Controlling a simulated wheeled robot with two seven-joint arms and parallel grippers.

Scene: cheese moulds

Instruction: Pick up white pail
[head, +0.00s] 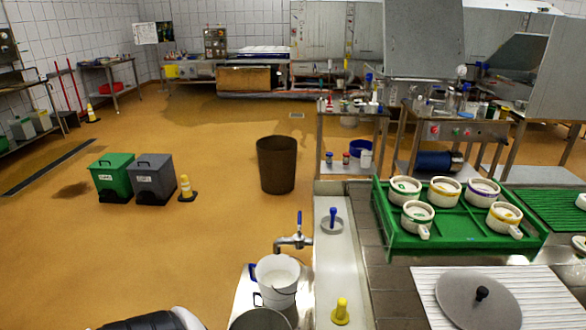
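The white pail (277,283) stands upright near the bottom middle of the head view, below a metal tap with a blue handle (296,240). It rests on a pale surface (243,291). Its thin wire handle hangs down against the front side. Its open top looks white inside; I cannot tell what it holds. A grey metal vessel (260,319) is right in front of it, cut off by the bottom edge. Neither of my grippers is in view, and nothing holds the pail.
A green tray (451,236) holds several white moulds.

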